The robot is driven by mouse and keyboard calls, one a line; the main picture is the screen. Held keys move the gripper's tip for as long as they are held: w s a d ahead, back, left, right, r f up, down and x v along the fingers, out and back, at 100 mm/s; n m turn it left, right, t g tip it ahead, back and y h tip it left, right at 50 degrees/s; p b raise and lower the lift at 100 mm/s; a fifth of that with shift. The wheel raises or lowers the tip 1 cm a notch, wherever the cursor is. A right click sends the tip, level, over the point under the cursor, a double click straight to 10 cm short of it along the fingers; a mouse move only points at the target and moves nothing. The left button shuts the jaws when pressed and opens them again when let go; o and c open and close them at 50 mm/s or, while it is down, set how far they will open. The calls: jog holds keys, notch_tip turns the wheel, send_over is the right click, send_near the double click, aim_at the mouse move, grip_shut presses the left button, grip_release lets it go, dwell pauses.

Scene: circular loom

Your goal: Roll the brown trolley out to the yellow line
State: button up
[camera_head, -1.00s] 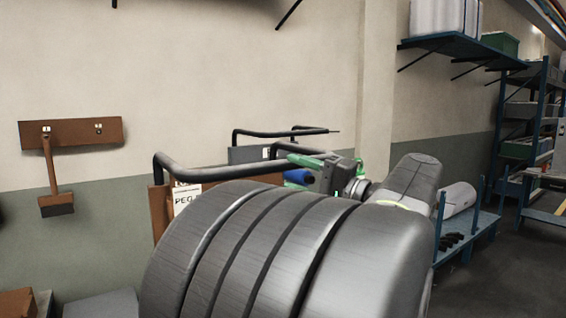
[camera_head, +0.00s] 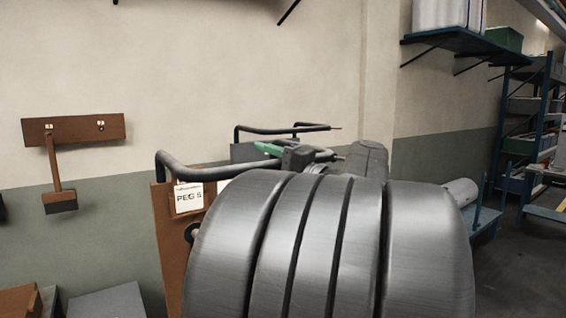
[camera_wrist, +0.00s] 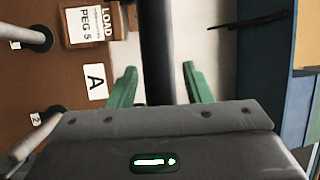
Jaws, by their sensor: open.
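The brown trolley (camera_head: 168,245) stands left of centre in the head view, with a black tubular handle (camera_head: 185,168) along its top and a white PEG 5 label on its panel. Its brown panel (camera_wrist: 50,85) fills the left of the wrist view, with LOAD PEG 5 and A labels. My gripper (camera_wrist: 158,78) is open, its two green fingers apart. A dark bar (camera_wrist: 157,45), apparently the trolley's handle, runs upright in the picture between the fingers, with gaps on both sides. In the head view my arm hides much of the trolley and most of the gripper. No yellow floor line is clearly visible.
A second black handle (camera_head: 270,130) on a grey panel stands behind the trolley. A brown wall board (camera_head: 75,130) holds a hanging tool. Blue shelving (camera_head: 515,110) stands right, beside open dark floor (camera_head: 535,255). Grey boxes (camera_head: 105,302) sit low left.

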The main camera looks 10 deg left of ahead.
grip_shut()
jog(key=shift+f, duration=0.3)
dwell(1.0)
